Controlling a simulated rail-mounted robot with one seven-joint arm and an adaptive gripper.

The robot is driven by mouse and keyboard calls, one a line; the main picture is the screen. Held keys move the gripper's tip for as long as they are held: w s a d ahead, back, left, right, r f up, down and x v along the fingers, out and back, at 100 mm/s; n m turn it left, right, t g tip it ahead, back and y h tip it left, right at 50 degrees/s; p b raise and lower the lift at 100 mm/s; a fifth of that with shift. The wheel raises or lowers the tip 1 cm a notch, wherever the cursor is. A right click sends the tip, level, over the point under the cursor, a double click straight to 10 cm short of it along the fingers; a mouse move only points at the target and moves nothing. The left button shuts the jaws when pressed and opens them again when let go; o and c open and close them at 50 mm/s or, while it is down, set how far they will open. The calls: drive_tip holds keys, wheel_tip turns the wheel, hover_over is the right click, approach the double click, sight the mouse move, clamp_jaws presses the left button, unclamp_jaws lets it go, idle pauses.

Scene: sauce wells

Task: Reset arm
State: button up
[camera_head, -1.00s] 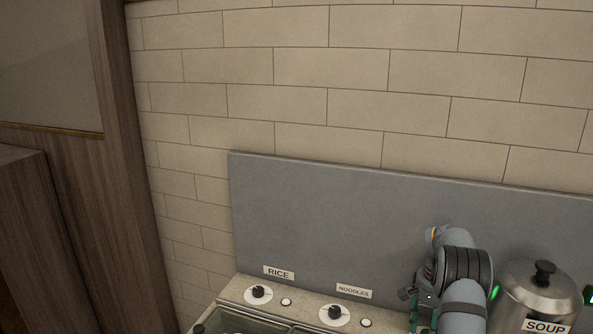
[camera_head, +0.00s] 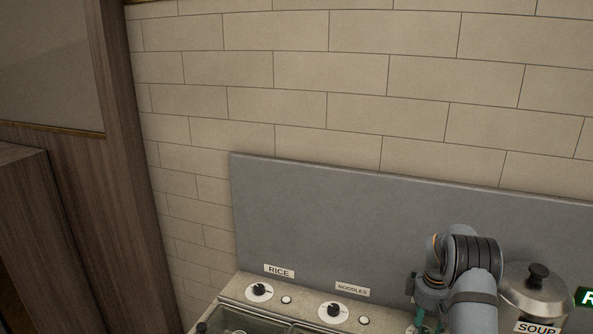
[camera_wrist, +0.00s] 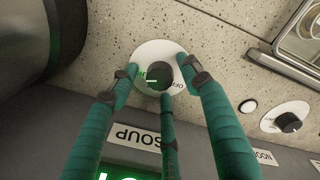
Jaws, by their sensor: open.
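I cannot tell whether any fingertip touches the knob. In the head view my gripper is partly seen low at the right, left of the steel soup pot (camera_head: 535,297), and its fingertips are hidden.
RICE (camera_head: 279,271) and NOODLES (camera_head: 352,289) labels stand behind the counter, with a knob dial by each. A grey backsplash (camera_head: 330,210) rises behind. In the wrist view another knob (camera_wrist: 288,122) lies to the right. A green sign (camera_head: 586,299) shows at the right edge.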

drive_tip(key=shift+n+p, duration=0.3)
drive_tip(key=shift+n, duration=0.7)
